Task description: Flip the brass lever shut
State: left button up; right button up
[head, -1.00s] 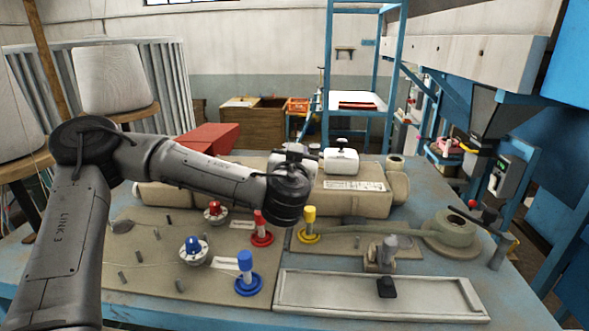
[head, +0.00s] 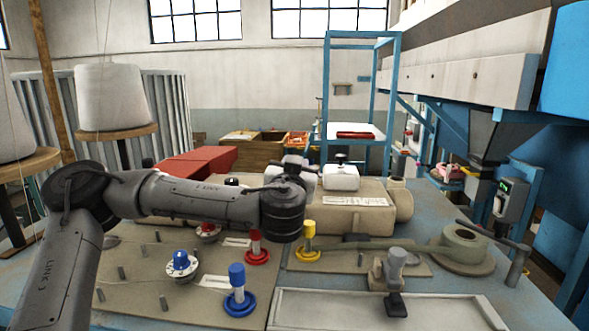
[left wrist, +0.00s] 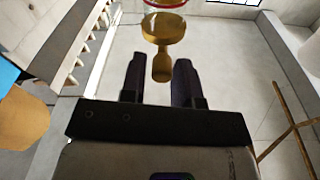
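In the left wrist view a brass lever (left wrist: 162,38), with a round head and a short flat handle, hangs ahead of my left gripper (left wrist: 158,62). The gripper's two dark fingers stand apart. The handle shows in the gap between them, nearer the right finger; I cannot tell whether it touches or how deep it sits. A clear part with a red ring (left wrist: 166,3) is above the lever, cut off by the frame's edge. In the head view my left arm reaches over the bench and its wrist hides the fingers; I cannot make out the brass lever there. My right gripper is not in view.
On the bench stand a yellow post (head: 308,237), a red post (head: 256,245) and a blue post (head: 237,285), close below my left wrist. A beige tank (head: 350,213) lies behind. A grey clamp (head: 396,265) and a shallow tray (head: 375,311) are front right.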

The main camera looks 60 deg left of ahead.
pick_arm(q)
jog(key=o, duration=0.3)
jog(key=b+v, duration=0.4)
jog(key=v, duration=0.9)
jog(key=shift+s+d+b, duration=0.25)
jog(key=shift+d+b, duration=0.05)
